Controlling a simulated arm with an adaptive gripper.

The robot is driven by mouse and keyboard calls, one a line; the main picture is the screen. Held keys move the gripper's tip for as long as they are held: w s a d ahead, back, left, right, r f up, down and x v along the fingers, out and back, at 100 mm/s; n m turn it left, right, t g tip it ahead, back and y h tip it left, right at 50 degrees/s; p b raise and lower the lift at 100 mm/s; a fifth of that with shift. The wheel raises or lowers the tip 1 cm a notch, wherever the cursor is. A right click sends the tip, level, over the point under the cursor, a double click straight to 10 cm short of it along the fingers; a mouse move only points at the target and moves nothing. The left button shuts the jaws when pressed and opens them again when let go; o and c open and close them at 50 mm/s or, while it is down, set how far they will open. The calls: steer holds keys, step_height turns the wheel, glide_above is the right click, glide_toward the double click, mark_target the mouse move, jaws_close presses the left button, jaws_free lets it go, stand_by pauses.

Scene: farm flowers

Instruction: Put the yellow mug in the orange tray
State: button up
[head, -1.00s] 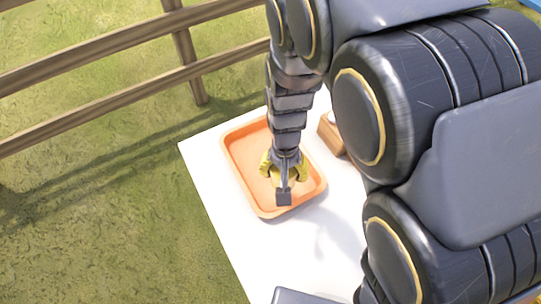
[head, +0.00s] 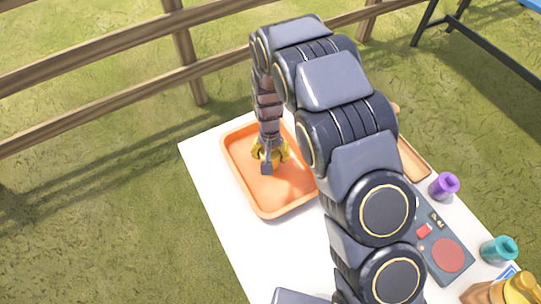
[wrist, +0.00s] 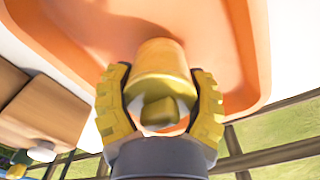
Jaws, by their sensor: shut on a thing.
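The orange tray (head: 290,200) lies on the white table, and it fills much of the wrist view (wrist: 90,30). My gripper (head: 269,158) is over the tray's inside, towards its far half. In the wrist view, the ridged yellow fingers of my gripper (wrist: 160,92) are closed on both sides of the yellow mug (wrist: 160,58). The mug points towards the tray floor. I cannot tell whether it touches the floor. In the head view the mug is mostly hidden by the gripper.
Right of my arm are a wooden tray (head: 414,158), a purple cup (head: 444,186), a teal cup (head: 498,250) and a dark panel with a red disc (head: 447,254). A wooden fence (head: 120,103) runs behind the table.

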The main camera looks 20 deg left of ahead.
steer(key=shift+f, duration=0.7)
steer(key=shift+f, duration=0.1)
steer(key=o, duration=1.2)
